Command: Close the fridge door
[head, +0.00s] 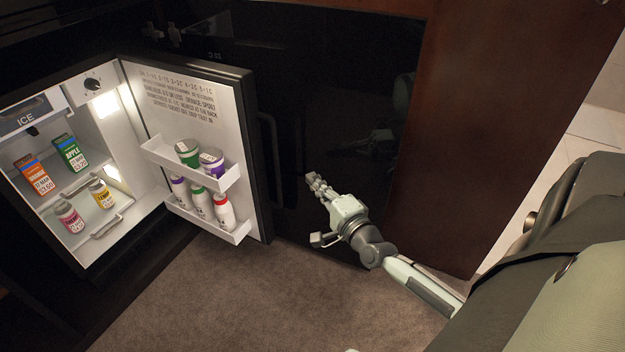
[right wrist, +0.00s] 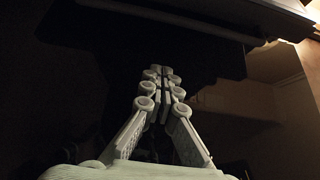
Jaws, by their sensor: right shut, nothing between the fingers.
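The fridge door (head: 190,112) stands wide open in the head view, hinged near the middle of the picture's left half, with its inner side and shelves facing me. A dark handle (head: 268,160) runs along its outer side at the right. The lit fridge interior (head: 125,210) is at the left. My right gripper (head: 313,182) is to the right of the door, apart from it, in front of the dark glossy panel. Its fingers are together and empty, as the right wrist view (right wrist: 162,85) also shows. My left gripper is not in view.
Door racks (head: 206,228) hold several bottles and two tubs. Cartons and small bottles stand on the fridge shelves. A dark glossy panel (head: 340,100) and a brown wood panel (head: 475,130) stand behind my right arm. Carpet (head: 250,300) in front is clear.

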